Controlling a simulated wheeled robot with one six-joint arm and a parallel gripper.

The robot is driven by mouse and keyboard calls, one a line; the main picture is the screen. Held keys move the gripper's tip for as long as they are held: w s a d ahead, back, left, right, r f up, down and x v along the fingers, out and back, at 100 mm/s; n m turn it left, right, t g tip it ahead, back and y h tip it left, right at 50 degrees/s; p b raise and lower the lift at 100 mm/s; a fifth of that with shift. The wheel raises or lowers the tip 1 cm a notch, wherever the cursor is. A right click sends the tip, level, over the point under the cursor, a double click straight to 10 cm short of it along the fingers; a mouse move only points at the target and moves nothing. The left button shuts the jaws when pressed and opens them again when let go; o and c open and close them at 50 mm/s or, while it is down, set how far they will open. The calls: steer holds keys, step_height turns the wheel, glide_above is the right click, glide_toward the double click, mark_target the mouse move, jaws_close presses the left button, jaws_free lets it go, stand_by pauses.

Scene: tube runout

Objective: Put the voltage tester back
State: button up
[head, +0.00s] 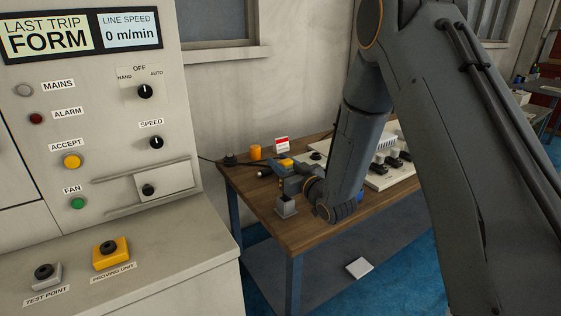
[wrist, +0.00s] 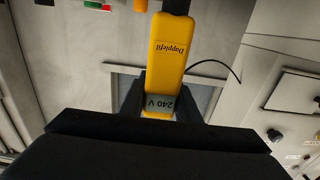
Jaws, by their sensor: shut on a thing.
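The yellow voltage tester (wrist: 168,50) is between the fingers of my gripper (wrist: 160,98) in the wrist view. Its small display reads 240 V, and its lettering is upside down there. A black lead shows beside it. In the head view my gripper (head: 288,174) is over the left part of the wooden table, with a bit of the yellow tester (head: 286,162) showing at it. A small grey open-topped holder (head: 286,208) stands at the table's front edge, just below my gripper. My arm hides part of the table.
An orange cylinder (head: 255,152), a red-and-white card (head: 282,145) and a black item (head: 229,159) with a cable are at the table's back left. A pale board (head: 378,180) with dark fittings lies to the right. The control cabinet (head: 105,130) stands at left.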

steer(key=shift+f, duration=0.4)
steer(key=o, duration=2)
steer(key=shift+r, duration=0.1)
steer(key=shift+s, duration=0.1)
steer(key=shift+p+v, duration=0.75)
steer(key=shift+v, duration=4.15)
steer(key=shift+d, duration=0.1)
